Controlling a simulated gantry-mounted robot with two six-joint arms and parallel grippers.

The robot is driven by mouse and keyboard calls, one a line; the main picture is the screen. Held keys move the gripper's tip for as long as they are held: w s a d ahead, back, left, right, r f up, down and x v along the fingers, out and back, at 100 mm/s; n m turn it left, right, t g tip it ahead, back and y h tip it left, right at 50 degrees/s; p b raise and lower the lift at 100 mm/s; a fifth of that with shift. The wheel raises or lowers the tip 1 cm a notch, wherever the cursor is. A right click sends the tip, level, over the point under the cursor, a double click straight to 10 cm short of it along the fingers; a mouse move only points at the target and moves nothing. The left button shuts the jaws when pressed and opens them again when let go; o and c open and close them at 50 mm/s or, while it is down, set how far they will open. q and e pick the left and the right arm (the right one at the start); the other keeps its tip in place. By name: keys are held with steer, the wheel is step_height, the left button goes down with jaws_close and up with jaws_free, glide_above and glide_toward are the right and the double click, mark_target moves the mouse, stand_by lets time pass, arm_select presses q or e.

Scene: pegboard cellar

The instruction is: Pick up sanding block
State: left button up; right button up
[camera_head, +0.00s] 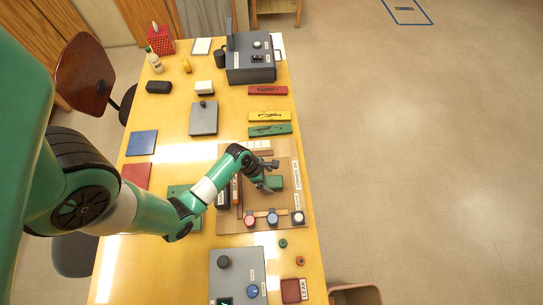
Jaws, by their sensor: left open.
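My left arm reaches in from the left over the yellow table. Its dark left gripper (268,179) is open above a brown board, at the left edge of a small green block (277,183). Whether the fingers touch the block cannot be told. I cannot tell for sure which thing is the sanding block. Other blocky things are a black one (158,87) at the far left and a white one with a dark base (205,88) near the table's middle. My right gripper is not in view.
A grey control box (224,268) stands nearer. The table's right edge is close; a bin (354,294) stands below.

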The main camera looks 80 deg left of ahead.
mark_target(271, 182)
arm_select(q)
steer(key=x, duration=0.3)
steer(key=shift+b, duration=0.35)
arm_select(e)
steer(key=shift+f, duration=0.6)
arm_select(q)
steer(key=shift+f, duration=0.2)
steer(key=shift+c, duration=0.2)
steer(key=c, duration=1.4)
steer(key=shift+r, duration=0.1)
